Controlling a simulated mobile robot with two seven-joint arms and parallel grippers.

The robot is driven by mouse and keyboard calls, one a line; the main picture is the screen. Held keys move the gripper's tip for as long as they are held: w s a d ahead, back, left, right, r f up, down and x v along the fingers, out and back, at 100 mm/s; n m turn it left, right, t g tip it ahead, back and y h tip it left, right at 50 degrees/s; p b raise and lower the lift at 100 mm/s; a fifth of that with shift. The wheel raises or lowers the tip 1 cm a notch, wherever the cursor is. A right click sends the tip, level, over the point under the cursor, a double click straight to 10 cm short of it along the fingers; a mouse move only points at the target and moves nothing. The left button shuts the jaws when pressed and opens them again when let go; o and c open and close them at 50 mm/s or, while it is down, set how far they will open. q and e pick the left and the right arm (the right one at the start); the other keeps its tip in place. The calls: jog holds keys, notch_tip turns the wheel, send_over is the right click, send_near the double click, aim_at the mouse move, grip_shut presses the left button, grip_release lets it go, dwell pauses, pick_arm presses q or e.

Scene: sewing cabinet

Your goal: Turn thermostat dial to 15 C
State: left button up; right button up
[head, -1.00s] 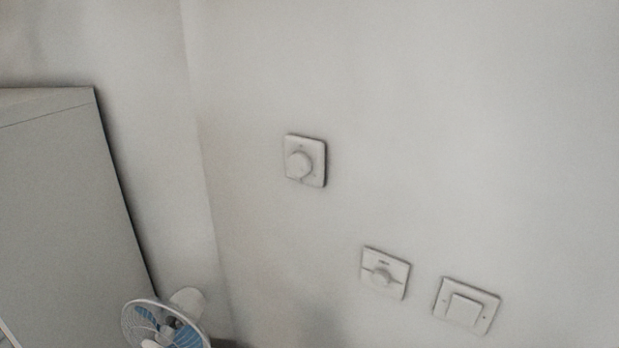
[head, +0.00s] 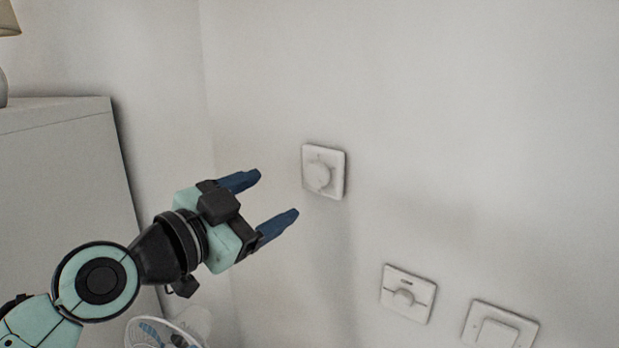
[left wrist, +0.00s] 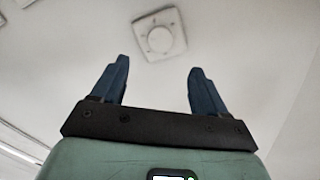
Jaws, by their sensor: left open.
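A square white wall plate (head: 336,172) with a round white dial (head: 318,177) is on the wall right of the picture's middle. Small marks ring the dial, but no numbers are legible. The left wrist view also shows the dial (left wrist: 160,40), beyond and between the blue fingertips. My left gripper (head: 277,192) is open and empty, left of the dial and apart from it, fingers pointing at the wall. I cannot read which plate is the thermostat. My right gripper is not in view.
A rocker switch (head: 499,333) is at the lower right, cut by the picture edge. A grey cabinet (head: 62,190) stands at the left with a lamp (head: 8,20) at its edge.

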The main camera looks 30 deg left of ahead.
aim_at(314, 176)
pick_arm(q)
jog(key=w, duration=0.3)
jog(key=w+d+p, duration=0.1)
jog(key=w, duration=0.2)
jog(key=w+p, duration=0.1)
jog(key=w, duration=0.3)
jog(key=shift+w+d, duration=0.1)
jog(key=shift+d, duration=0.15)
jog(key=c, duration=1.1)
